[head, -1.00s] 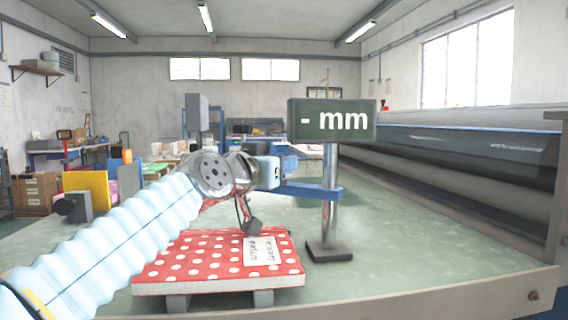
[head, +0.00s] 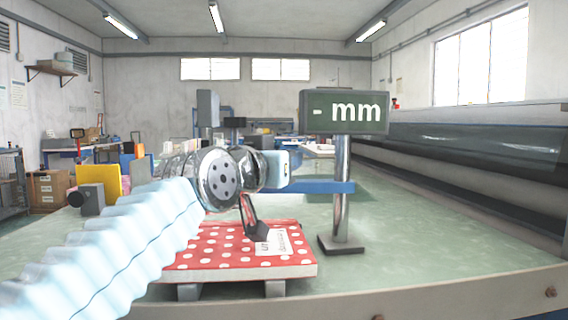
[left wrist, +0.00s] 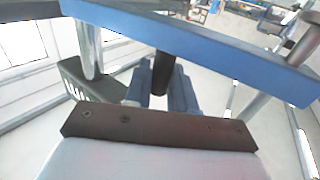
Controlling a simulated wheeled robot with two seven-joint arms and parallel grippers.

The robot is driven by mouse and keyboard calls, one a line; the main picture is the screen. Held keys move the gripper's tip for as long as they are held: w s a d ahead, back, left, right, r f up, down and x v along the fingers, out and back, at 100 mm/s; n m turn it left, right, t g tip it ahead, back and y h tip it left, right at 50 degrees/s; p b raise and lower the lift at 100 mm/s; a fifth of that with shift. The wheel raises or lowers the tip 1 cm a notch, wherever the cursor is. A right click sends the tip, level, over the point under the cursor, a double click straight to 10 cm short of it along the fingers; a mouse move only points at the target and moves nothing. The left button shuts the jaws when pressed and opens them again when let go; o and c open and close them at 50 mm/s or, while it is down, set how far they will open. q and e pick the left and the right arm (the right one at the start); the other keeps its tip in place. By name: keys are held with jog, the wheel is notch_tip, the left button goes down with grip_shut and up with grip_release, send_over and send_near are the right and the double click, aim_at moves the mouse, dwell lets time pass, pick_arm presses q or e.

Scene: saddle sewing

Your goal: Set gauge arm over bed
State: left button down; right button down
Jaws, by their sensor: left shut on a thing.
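The gauge has a dark display reading "- mm" (head: 344,112) on a silver post (head: 342,195) with a dark foot (head: 341,244). Its blue gauge arm (head: 325,187) reaches left from the post, level, above and behind the bed (head: 210,252), a red board with white dots. The arm also crosses the top of the left wrist view (left wrist: 200,38). My left gripper (left wrist: 162,88) is shut on a dark upright grip (left wrist: 163,70) under the arm. In the head view its fingers are hidden behind my wrist. My right gripper is not in view.
The bed rests on grey blocks (head: 190,291) on a green table (head: 440,255). A white label (head: 282,242) lies on the bed. A long dark roller machine (head: 470,150) stands along the right. The table right of the gauge is clear.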

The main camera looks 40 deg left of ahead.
pick_arm(q)
jog(key=shift+s+d, duration=0.2)
jog(key=shift+d, duration=0.15)
dwell(0.3)
jog(key=c, duration=1.1)
grip_release()
jog(key=shift+w+d, duration=0.1)
jog(key=shift+o, duration=0.2)
jog(key=b+v, duration=0.2)
jog(key=v, duration=1.2)
